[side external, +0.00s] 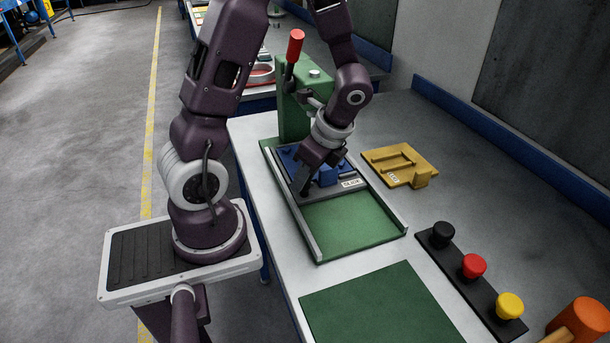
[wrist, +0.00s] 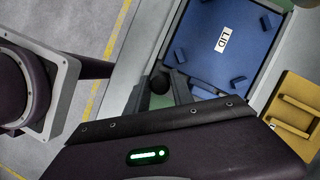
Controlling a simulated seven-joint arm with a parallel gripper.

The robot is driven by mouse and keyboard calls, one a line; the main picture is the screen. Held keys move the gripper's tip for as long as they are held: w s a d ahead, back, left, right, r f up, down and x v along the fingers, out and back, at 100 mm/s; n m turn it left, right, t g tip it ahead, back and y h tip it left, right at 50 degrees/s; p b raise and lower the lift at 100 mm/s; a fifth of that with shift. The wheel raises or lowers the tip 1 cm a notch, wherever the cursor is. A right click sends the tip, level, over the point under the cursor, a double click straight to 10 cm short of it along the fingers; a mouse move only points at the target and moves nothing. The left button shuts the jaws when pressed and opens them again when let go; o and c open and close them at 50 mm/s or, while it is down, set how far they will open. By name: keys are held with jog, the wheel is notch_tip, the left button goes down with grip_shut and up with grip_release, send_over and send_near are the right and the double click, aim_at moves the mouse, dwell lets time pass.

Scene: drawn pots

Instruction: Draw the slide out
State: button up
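The blue slide (side external: 289,153) sits between the rails of a green fixture (side external: 350,222), at its rear end near the upright. In the wrist view the blue plate (wrist: 212,62) shows small corner blocks and a white label. My gripper (side external: 318,178) is low over the front left part of the slide. Its two fingers (wrist: 163,92) stand apart in the wrist view, with a dark round knob (wrist: 160,82) showing between them. Whether the fingers touch anything is not clear.
The green bed ahead of the slide is bare. A red-handled lever (side external: 295,46) rises behind. A yellow plate (side external: 424,162) lies to the right. Black, red and yellow buttons (side external: 474,267) and an orange cylinder (side external: 580,322) stand front right. A green mat (side external: 375,305) lies in front.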

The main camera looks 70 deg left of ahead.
grip_shut()
dwell(1.1)
